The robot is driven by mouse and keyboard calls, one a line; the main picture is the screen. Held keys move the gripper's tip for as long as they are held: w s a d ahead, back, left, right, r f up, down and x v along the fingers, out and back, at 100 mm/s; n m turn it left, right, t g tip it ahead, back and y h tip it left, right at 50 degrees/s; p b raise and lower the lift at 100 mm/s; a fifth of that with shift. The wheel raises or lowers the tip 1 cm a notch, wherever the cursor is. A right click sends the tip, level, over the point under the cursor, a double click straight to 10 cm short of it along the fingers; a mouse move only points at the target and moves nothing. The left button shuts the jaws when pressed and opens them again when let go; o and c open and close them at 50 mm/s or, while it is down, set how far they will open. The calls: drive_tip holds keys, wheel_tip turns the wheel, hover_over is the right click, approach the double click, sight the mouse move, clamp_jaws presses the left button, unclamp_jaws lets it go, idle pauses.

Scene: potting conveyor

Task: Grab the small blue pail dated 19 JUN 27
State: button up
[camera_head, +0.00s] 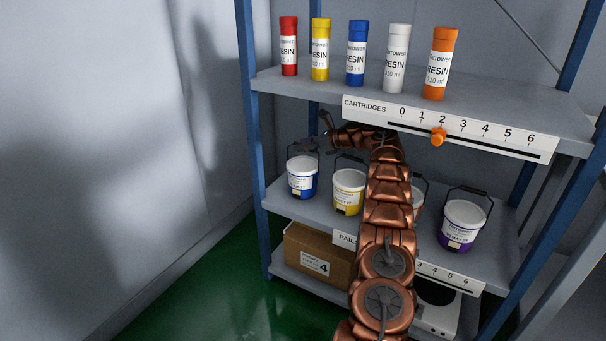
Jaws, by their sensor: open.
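A small white pail with a blue lower band (302,177) stands upright at the left end of the middle shelf, its thin dark handle raised. The date on its label is too small to read. My copper arm rises in front of the shelves and bends left under the upper shelf.
A yellow pail (348,191) stands right of the blue one. An orange-marked pail (418,199) is mostly behind my arm, and a purple pail (462,224) stands farther right. The upper shelf (290,82) holds several cartridges. A cardboard box (319,257) sits below.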

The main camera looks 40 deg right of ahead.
drive_tip(key=shift+p+x, duration=1.25)
drive_tip(key=shift+p, duration=0.05)
drive_tip(key=shift+w, duration=0.15)
clamp_jaws()
